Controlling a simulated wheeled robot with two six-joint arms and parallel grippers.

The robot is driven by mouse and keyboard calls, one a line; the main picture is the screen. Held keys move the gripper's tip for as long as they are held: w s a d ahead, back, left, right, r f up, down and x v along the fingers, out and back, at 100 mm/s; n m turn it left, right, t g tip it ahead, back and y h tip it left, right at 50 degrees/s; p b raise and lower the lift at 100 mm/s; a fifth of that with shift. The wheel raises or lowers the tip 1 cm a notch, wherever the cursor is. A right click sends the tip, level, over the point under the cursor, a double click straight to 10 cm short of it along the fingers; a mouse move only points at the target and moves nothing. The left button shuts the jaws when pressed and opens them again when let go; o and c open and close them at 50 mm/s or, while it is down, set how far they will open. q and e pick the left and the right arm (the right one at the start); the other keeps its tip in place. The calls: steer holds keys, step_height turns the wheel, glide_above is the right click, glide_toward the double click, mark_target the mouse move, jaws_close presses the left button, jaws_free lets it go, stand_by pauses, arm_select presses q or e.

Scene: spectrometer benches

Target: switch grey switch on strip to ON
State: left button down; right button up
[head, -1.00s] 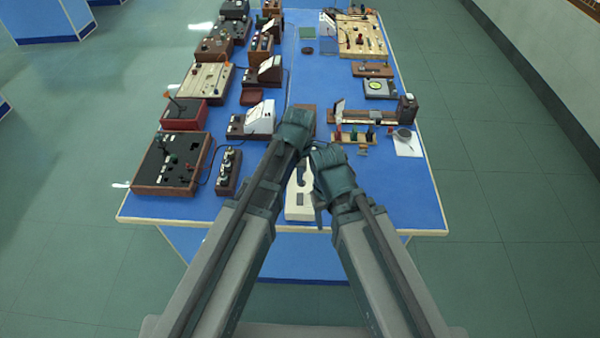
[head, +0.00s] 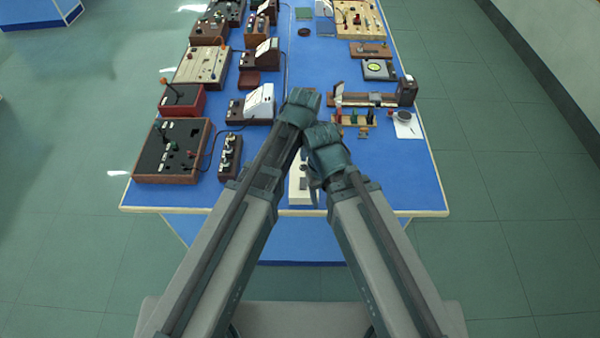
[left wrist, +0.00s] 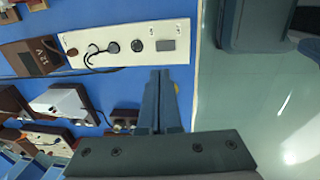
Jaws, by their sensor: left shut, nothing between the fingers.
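The white strip (left wrist: 125,44) lies near the bench's front edge in the left wrist view. It also shows in the head view (head: 301,190), partly hidden by my arms. The grey switch (left wrist: 165,45) is a small rectangle near one end of the strip, beside small labels too blurred to read. Its position cannot be told. My left gripper (left wrist: 160,72) is shut and empty, its tips just short of the strip, close to the switch in the picture. In the head view, its wrist (head: 300,105) hides its fingers. My right gripper (head: 325,150) is over the strip, its fingers unclear.
A brown box (left wrist: 32,57) stands beside the strip. A block with several knobs (head: 230,157) stands to the left, and a wooden stand with coloured posts (head: 355,118) to the right. The front right bench is clear.

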arm_select(q)
steer(key=b, duration=1.4)
glide_toward(303, 179)
steer(key=f, duration=0.4)
steer(key=w+f, duration=0.1)
steer(key=f, duration=0.2)
steer(key=shift+r, duration=0.1)
steer(key=shift+s, duration=0.1)
